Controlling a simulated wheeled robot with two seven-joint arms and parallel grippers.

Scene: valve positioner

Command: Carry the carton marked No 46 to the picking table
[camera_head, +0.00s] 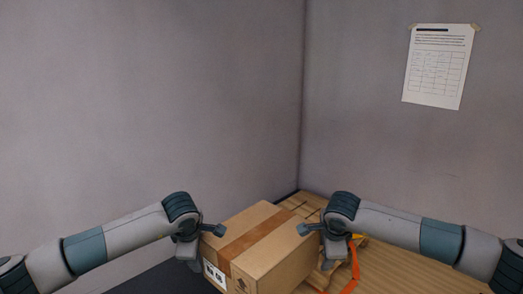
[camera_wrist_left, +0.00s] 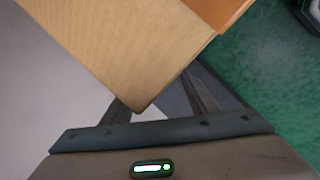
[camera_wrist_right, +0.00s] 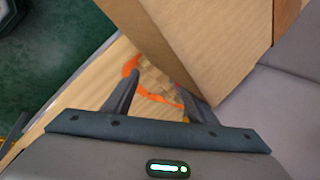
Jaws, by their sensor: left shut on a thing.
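A brown carton (camera_head: 262,245) with a darker tape strip sits between my two grippers in the head view. A white label (camera_head: 215,275) is on its near left face; its number is too small to read. My left gripper (camera_head: 215,232) is at the carton's left edge. In the left wrist view its fingers (camera_wrist_left: 158,105) are shut on a carton corner (camera_wrist_left: 140,65). My right gripper (camera_head: 308,230) is at the carton's right side. In the right wrist view its fingers (camera_wrist_right: 155,100) stand apart, with the carton (camera_wrist_right: 210,45) beside and over the right finger.
A wooden surface (camera_head: 400,272) lies right of and behind the carton, with an orange strap (camera_head: 354,268) and slatted wood on it. I cannot tell whether it is the picking table. Grey walls meet behind; a paper sheet (camera_head: 438,66) hangs on the right wall. The floor (camera_wrist_left: 270,75) is green.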

